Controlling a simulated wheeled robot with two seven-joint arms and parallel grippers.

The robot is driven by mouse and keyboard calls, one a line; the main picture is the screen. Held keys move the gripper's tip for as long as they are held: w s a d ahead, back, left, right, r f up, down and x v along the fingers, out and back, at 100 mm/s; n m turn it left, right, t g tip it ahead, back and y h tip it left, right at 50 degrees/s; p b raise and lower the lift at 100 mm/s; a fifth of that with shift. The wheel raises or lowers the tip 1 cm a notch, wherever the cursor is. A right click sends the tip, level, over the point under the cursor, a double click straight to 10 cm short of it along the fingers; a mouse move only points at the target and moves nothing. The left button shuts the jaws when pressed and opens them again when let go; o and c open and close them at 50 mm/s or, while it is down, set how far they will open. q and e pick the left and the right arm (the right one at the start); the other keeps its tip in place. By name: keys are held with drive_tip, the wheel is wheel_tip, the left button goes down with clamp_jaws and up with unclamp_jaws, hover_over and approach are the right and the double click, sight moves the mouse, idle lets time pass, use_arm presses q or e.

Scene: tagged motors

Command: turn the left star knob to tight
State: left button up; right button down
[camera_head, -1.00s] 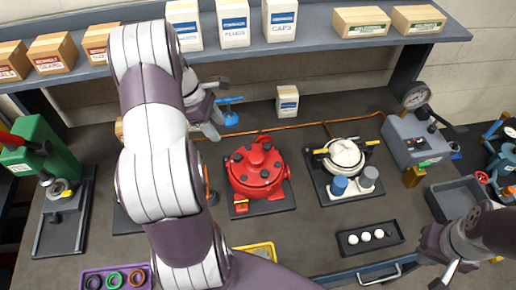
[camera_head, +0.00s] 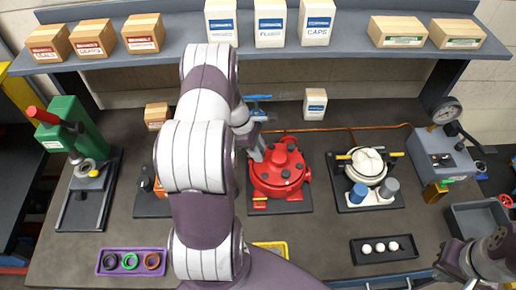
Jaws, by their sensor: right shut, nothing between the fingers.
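I cannot single out a left star knob for certain. A red round motor housing (camera_head: 279,173) stands on a dark plate in mid-table, with several dark knobs on top. A blue handle (camera_head: 258,99) shows behind it, near my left wrist. My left gripper (camera_head: 257,154) points down at the housing's back left edge; I cannot tell whether it touches, and its fingers are too small to read. My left arm hides part of the orange-and-black unit (camera_head: 160,188) to the left. My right gripper (camera_head: 441,274) is shut and empty at the lower right, near the table's front edge.
A white-topped unit with yellow clamps (camera_head: 368,164) stands right of the red housing. A green press (camera_head: 75,132) is at left, a grey gauge box (camera_head: 438,153) at right. A purple tray (camera_head: 133,262) and black tray (camera_head: 385,248) lie in front. A shelf (camera_head: 345,50) crosses the back.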

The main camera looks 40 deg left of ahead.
use_arm(q)
clamp_jaws()
